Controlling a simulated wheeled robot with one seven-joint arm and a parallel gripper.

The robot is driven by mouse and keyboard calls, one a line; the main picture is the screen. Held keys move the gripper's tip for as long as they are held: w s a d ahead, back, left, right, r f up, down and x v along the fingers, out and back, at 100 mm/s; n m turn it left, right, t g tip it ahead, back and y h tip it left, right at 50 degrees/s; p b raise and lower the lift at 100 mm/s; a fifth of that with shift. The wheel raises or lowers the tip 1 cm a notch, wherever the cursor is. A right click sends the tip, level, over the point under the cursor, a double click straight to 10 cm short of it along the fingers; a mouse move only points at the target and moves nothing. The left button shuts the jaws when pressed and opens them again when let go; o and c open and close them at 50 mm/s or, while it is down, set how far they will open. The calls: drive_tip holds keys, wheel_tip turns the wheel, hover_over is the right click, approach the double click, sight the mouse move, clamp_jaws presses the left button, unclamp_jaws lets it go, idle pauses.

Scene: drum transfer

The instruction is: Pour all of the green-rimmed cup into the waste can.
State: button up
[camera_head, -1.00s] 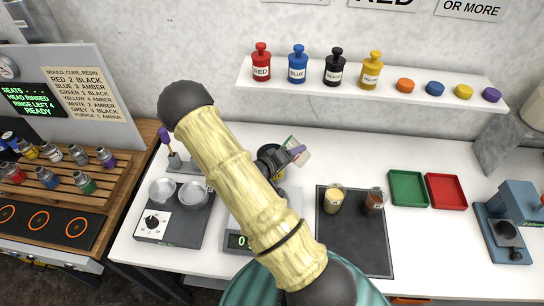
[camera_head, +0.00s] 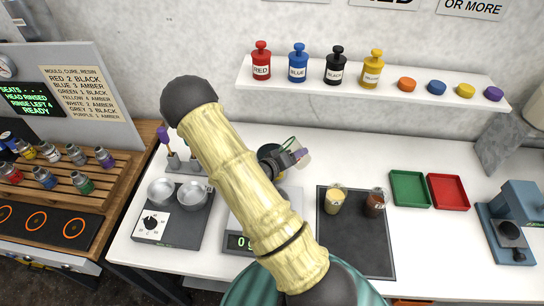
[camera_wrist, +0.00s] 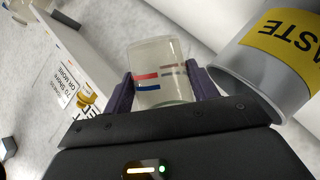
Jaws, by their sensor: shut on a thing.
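My gripper (camera_head: 295,158) is shut on the green-rimmed cup (camera_head: 291,144), holding it above the bench just right of my arm. The cup is tilted in the head view. In the wrist view the clear cup (camera_wrist: 158,66) sits between my purple fingers, with red and blue marks on its wall. It looks pale and cloudy; I cannot tell how much is in it. The grey waste can (camera_wrist: 262,72), with a yellow WASTE label, is close to the right of the cup in the wrist view. My arm hides most or all of it in the head view.
A scale (camera_head: 236,242) stands under my arm. A dark mat (camera_head: 352,250) holds a yellow-filled cup (camera_head: 335,201) and a brown-filled cup (camera_head: 375,204). Green (camera_head: 408,203) and red (camera_head: 447,205) trays lie to the right. A shelf (camera_head: 430,101) with bottles is behind.

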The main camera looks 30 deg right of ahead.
sight(302, 168)
drive_tip(key=shift+r+m+t, duration=0.25)
drive_tip(key=shift+m+t, duration=0.05)
drive_tip(key=shift+m, duration=0.1)
drive_tip(key=f+m+y+b, duration=0.1)
drive_tip(key=b, duration=0.2)
drive_tip(key=shift+s+d+f+t+b, duration=0.15)
drive_tip(key=shift+s+f+t+b, duration=0.05)
drive_tip(key=shift+t+b, duration=0.2)
drive_tip(key=f+m+b, duration=0.1)
drive_tip(key=b, duration=0.1)
drive_tip(key=s+d+f+m+t+y+b, duration=0.1)
drive_tip(key=b, duration=0.2)
drive_tip(key=s+f+m+b, duration=0.1)
drive_tip(key=b, duration=0.1)
drive_tip(key=shift+s+d+t, duration=0.1)
drive_tip(key=shift+d+t, duration=0.2)
drive_tip(key=shift+d, duration=0.05)
drive_tip(key=shift+p, duration=0.6)
drive_tip(key=shift+a+p, duration=0.1)
drive_tip(key=shift+p, duration=0.3)
drive_tip(key=shift+s+d+m+y+p, duration=0.2)
drive_tip(key=shift+s+m+y+p, duration=0.15)
drive_tip(key=shift+p, duration=0.75)
